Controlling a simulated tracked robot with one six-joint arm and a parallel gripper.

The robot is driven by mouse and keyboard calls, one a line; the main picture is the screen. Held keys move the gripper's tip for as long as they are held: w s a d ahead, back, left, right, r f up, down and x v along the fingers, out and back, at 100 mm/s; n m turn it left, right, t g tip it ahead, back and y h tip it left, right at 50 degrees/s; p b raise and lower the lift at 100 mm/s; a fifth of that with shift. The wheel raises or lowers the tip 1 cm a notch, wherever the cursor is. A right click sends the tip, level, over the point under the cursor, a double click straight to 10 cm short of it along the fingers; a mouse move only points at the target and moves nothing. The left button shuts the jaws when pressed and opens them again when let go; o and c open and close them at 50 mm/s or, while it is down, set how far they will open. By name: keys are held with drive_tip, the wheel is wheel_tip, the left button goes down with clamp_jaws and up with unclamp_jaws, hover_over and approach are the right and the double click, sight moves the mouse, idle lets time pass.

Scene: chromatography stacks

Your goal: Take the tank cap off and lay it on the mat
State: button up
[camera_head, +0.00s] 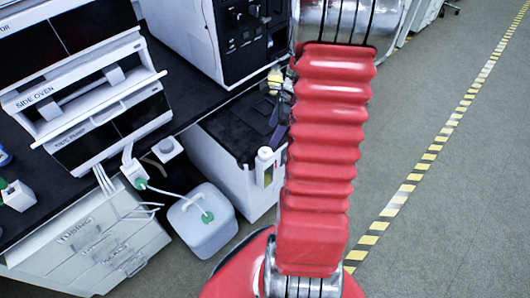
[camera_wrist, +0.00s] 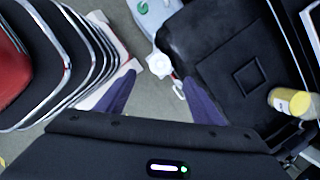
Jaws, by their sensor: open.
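A whitish translucent tank (camera_head: 205,240) stands on the floor with a green cap (camera_head: 207,217) on its top and a thin tube at the cap. The green cap also shows at the top edge of the wrist view (camera_wrist: 142,6). My gripper (camera_wrist: 158,77) is open and empty, its two dark purple fingers spread. A white knobbed cap (camera_wrist: 158,64) shows between the fingertips, apart from both; the depth is unclear. A black top with a square outline (camera_wrist: 248,78) lies right of the fingers; I cannot tell whether it is the mat.
A white cabinet (camera_head: 222,165) stands beside the tank, with a white-capped bottle (camera_head: 265,170) at its side. A yellow-labelled jar (camera_wrist: 290,102) is at the right of the wrist view. An instrument stack (camera_head: 85,95) stands at left. Open floor (camera_head: 450,220) lies to the right.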

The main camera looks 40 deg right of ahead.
hover_over(267, 149)
drive_tip(key=shift+s+d+f, duration=0.1)
drive_tip(key=shift+s+f, duration=0.05)
drive_tip(key=shift+f, duration=0.7)
drive_tip(key=shift+s+d+f, duration=0.15)
drive_tip(key=shift+f, duration=0.7)
drive_tip(key=shift+s+d+f, duration=0.1)
drive_tip(key=shift+s+f, duration=0.05)
drive_tip(key=shift+f, duration=0.7)
drive_tip(key=shift+x, duration=2.6)
drive_tip(key=shift+d, duration=0.1)
drive_tip(key=shift+c, duration=0.4)
drive_tip(key=c, duration=1)
drive_tip(key=shift+r, duration=5)
